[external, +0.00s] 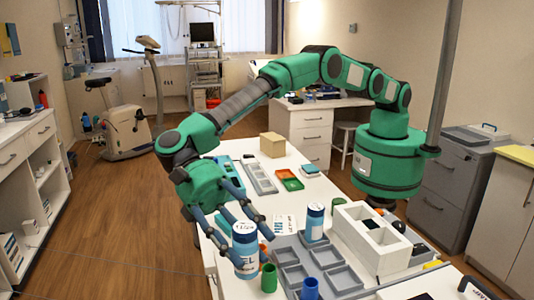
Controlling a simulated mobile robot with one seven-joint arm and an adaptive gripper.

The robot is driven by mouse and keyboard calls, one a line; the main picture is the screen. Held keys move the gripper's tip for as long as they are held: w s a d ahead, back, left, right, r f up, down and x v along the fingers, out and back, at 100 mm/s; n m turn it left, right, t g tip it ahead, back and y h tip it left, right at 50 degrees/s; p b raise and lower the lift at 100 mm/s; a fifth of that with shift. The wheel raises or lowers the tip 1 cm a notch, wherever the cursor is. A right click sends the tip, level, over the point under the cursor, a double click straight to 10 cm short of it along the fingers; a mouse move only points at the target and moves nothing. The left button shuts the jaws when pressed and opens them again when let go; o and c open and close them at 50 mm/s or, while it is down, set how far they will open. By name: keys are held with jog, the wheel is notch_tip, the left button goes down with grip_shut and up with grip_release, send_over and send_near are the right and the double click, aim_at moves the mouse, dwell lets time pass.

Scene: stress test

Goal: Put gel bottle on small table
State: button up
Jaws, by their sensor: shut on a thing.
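A white and blue bottle (246,252), with a label that seems to read GEL, stands upright at the front left of the white table (318,188). My green gripper (238,232) is shut on this bottle, its dark blue fingers around the upper part. I cannot tell whether the bottle's base touches the table or hangs a little above it. A second blue and white bottle (315,223) stands upright farther right. I cannot tell which surface is the small table.
Close to the held bottle are a green cup (268,278), a blue cup (310,288) and a grey compartment tray (291,277). A white divided box (372,243) stands to the right. A cardboard box (272,144) is at the back. Wooden floor is clear on the left.

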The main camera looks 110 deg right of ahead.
aim_at(251, 269)
jog(key=shift+f+b, duration=0.6)
jog(key=shift+f, duration=2.25)
jog(key=shift+f, duration=0.1)
jog(key=shift+f+b, duration=0.4)
jog(key=shift+f, duration=1.4)
jog(key=shift+f, duration=0.15)
jog(key=o, duration=1.3)
